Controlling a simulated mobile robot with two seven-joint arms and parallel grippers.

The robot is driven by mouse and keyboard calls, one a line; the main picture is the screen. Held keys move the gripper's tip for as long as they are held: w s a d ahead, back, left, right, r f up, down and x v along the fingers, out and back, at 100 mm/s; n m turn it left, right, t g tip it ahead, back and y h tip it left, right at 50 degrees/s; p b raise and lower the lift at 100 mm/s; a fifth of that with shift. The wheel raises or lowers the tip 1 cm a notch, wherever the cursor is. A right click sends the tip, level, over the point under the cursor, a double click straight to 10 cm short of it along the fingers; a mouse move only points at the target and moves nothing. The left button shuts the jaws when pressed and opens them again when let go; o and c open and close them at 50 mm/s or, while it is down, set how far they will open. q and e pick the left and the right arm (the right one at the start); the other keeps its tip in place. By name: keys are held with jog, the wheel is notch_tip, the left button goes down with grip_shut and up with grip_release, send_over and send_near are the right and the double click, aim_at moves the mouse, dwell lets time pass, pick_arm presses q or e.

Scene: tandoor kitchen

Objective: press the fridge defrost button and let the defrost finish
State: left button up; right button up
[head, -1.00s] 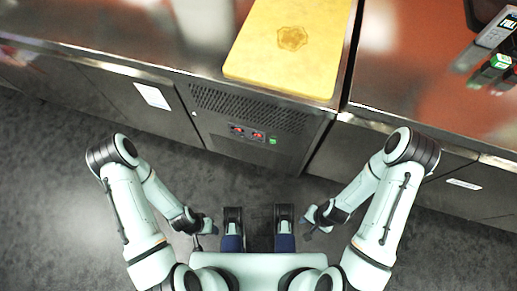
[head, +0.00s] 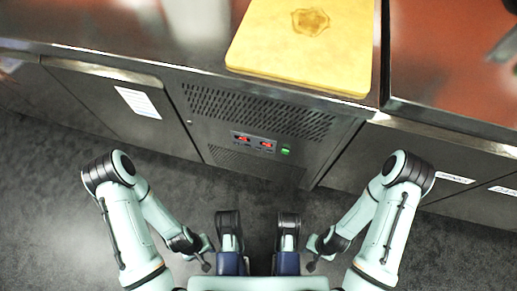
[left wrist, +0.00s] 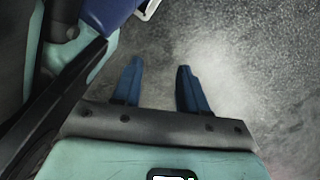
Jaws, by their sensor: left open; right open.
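The fridge front (head: 165,108) is a dark metal unit under the counter. Its small control panel (head: 253,143) has two red displays. A green-lit button (head: 286,150) sits just right of the displays, below the vent grille. My left gripper (head: 208,256) hangs low over the floor, short of the fridge and left of the panel. The left wrist view shows its two blue fingers (left wrist: 160,88) apart with only floor between them. My right gripper (head: 312,258) is low on the other side, also short of the fridge. Both are empty and touch nothing visible.
A yellow cutting board (head: 305,45) with a brown mark lies on the steel counter above the panel. The counter edge (head: 190,72) overhangs the fridge front. Cabinet doors (head: 450,180) continue to the right. Grey floor (head: 50,210) is clear in front.

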pick_arm(q)
grip_shut()
dwell(1.6)
